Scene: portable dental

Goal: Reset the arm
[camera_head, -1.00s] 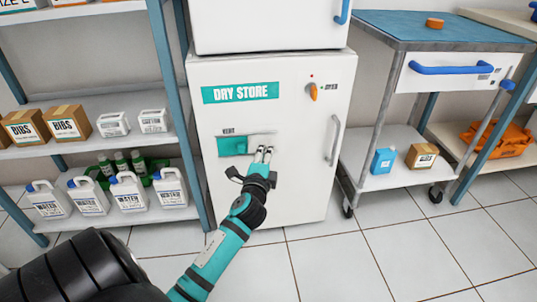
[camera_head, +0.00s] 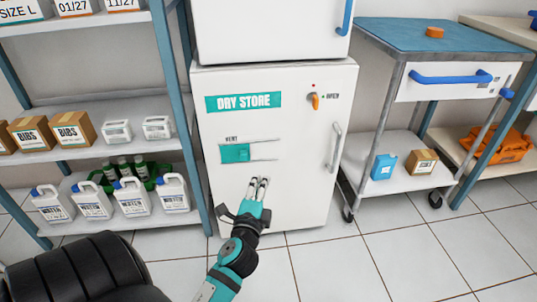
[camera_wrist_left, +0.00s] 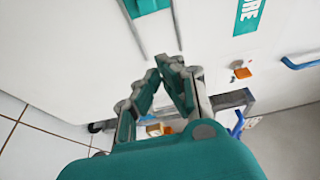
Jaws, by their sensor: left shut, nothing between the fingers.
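My left gripper (camera_head: 259,187) is in front of the lower part of the white dry store cabinet (camera_head: 300,190), below its vent. Its fingers are closed together with nothing between them. It also shows in the left wrist view (camera_wrist_left: 172,72), pointing at the cabinet front. The vent's teal slider (camera_head: 235,153) sits at the left of its slot, apart from the gripper. The orange knob (camera_head: 315,101) and the grey door handle (camera_head: 335,145) are to the upper right of the gripper. My right gripper is not in view.
Shelves (camera_head: 110,155) with water jugs (camera_head: 133,196) and boxes stand on the left. A cart (camera_head: 387,193) with a blue top, a drawer and a lower shelf stands on the right. The tiled floor (camera_head: 360,265) in front is clear.

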